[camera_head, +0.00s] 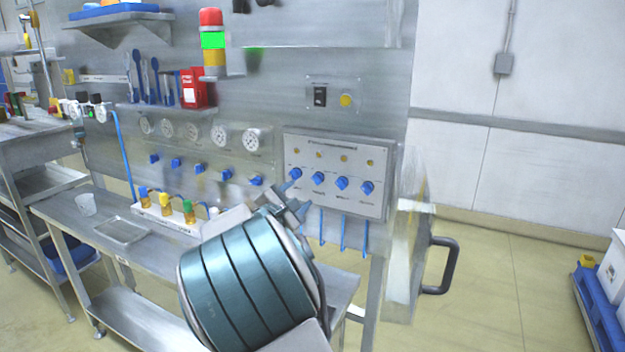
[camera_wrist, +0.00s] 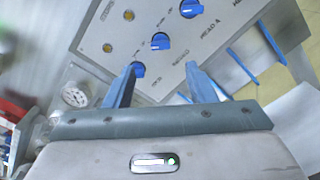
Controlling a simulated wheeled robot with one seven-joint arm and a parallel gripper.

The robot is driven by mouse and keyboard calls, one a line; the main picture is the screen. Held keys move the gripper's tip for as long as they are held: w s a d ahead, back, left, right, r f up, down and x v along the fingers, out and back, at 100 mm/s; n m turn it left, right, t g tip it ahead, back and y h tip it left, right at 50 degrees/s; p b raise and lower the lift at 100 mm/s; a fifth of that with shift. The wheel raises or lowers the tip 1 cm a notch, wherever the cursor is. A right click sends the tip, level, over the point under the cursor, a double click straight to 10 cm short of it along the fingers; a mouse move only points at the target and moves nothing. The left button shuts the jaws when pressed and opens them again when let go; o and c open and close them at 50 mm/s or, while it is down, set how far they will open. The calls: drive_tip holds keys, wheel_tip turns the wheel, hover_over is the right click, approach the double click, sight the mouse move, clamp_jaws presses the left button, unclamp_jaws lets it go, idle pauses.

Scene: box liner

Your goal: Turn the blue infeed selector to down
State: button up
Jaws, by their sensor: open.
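A grey panel (camera_head: 337,206) on the machine wall carries a row of several blue selector knobs. The leftmost blue knob (camera_head: 296,174) is closest to my gripper (camera_head: 298,205). Other blue knobs follow to its right, such as one (camera_head: 342,184) near the middle. The labels are too small or blurred to tell which is the infeed selector. In the wrist view my gripper (camera_wrist: 162,70) is open, its two blue fingers apart with nothing between them. One blue knob (camera_wrist: 138,69) shows just beside the left fingertip, and another blue knob (camera_wrist: 160,41) lies beyond.
Round gauges (camera_head: 193,131) and more blue valve knobs (camera_head: 199,169) are to the left. A bench with bottles (camera_head: 165,205) stands below. A door with a black handle (camera_head: 440,265) stands at right.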

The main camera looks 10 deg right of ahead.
sight(316, 180)
drive_tip(key=p+x, duration=0.2)
drive_tip(key=x, duration=0.7)
drive_tip(key=shift+w+d, duration=0.15)
drive_tip(key=c, duration=1)
